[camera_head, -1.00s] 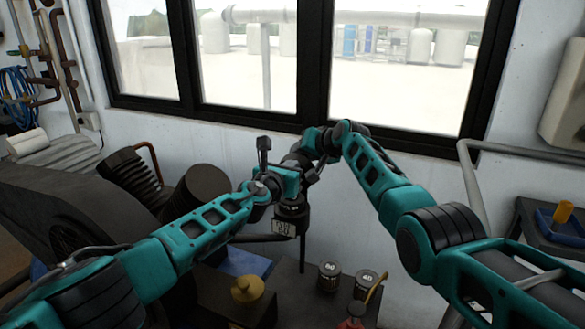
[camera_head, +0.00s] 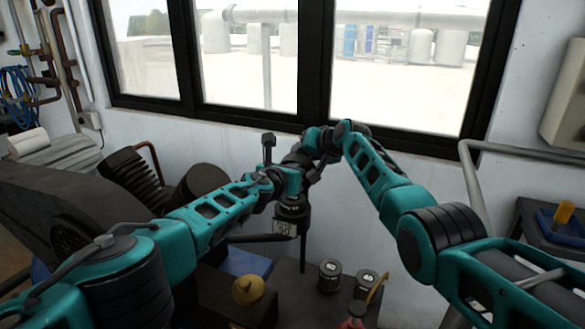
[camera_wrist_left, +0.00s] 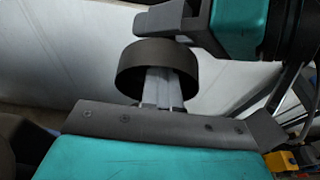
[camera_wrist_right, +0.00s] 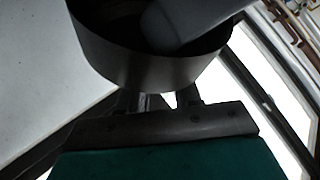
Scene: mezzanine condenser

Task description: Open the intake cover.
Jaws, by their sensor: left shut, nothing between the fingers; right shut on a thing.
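The intake appears as a dark round fitting (camera_head: 291,208) with a pale label (camera_head: 285,227) in front of the wall below the window; I cannot tell cover from body there. In the left wrist view a dark round cap (camera_wrist_left: 140,70) lies just beyond the left fingers. My left gripper (camera_wrist_left: 162,88) is shut and empty, its fingertips close to the cap. My right gripper (camera_head: 294,188) is shut on a dark round part, seen as a hollow dark cup (camera_wrist_right: 150,62) in the right wrist view. In the head view the arms hide most of the contact.
Below stand two dark cylindrical weights (camera_head: 329,275), a yellow knob (camera_head: 248,289) and a red-and-yellow tool (camera_head: 374,292). Dark machinery (camera_head: 70,215) fills the left. A grey rail (camera_head: 472,190) and a small table (camera_head: 550,235) are at the right.

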